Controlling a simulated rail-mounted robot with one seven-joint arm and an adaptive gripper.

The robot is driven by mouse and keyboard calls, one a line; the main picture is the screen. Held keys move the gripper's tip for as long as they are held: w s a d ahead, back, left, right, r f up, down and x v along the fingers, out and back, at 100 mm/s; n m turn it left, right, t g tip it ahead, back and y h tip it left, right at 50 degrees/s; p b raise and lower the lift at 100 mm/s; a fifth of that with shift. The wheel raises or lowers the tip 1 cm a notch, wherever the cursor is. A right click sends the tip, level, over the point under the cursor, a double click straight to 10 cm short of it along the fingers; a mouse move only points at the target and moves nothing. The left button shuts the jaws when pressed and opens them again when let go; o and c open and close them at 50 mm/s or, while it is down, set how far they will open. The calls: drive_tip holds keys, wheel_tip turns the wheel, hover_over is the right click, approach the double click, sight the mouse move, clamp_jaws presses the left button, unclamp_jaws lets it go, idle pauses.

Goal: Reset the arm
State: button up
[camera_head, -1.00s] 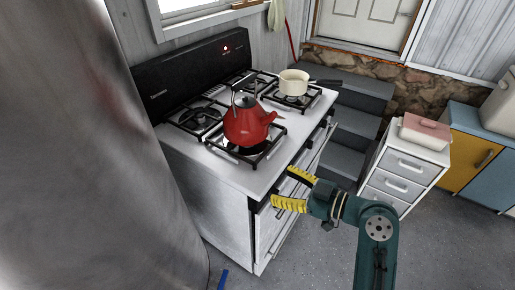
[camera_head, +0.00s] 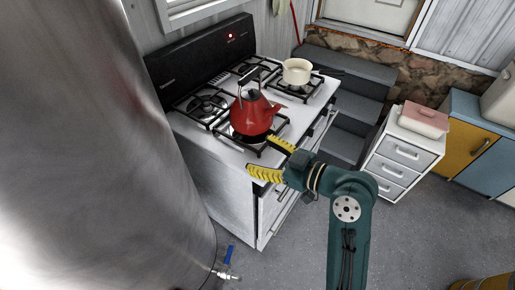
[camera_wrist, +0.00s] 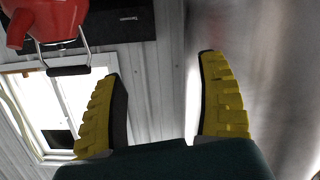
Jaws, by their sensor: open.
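My gripper (camera_head: 266,159) is open and empty, with two yellow ridged fingers, at the front edge of the white stove. It is close in front of the red kettle in the head view. The fingers also show spread apart in the wrist view (camera_wrist: 160,95), with nothing between them. My teal arm reaches in from the lower right of the head view.
A large metal cylinder (camera_head: 100,150) fills the left side. A white drawer unit (camera_head: 397,160) and grey steps (camera_head: 350,90) are right.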

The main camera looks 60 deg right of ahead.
idle(0.3)
drive_tip(key=w+a+r+t, duration=0.1)
drive_tip(key=w+a+r, duration=0.1)
drive_tip(key=a+r, duration=0.3)
drive_tip(key=w+a+r+t, duration=0.1)
drive_tip(key=w+a+r, duration=0.1)
drive_tip(key=a+r, duration=0.4)
drive_tip(key=w+a+r+t, duration=0.1)
drive_tip(key=w+a+r, duration=0.2)
drive_tip(key=a+r, duration=0.3)
drive_tip(key=shift+a+t, duration=0.4)
drive_tip(key=shift+a, duration=1.1)
drive_tip(key=s+a+r+m+t+p, duration=0.2)
drive_tip(key=s+a+r+t, duration=0.15)
drive_tip(key=a+r, duration=0.55)
wheel_tip(320, 180, up, 30)
drive_tip(key=d+p, duration=0.1)
drive_tip(key=p, duration=2.8)
drive_tip(key=shift+s+d+g+p, duration=0.15)
drive_tip(key=shift+s+g+p, duration=0.15)
drive_tip(key=shift+g, duration=0.05)
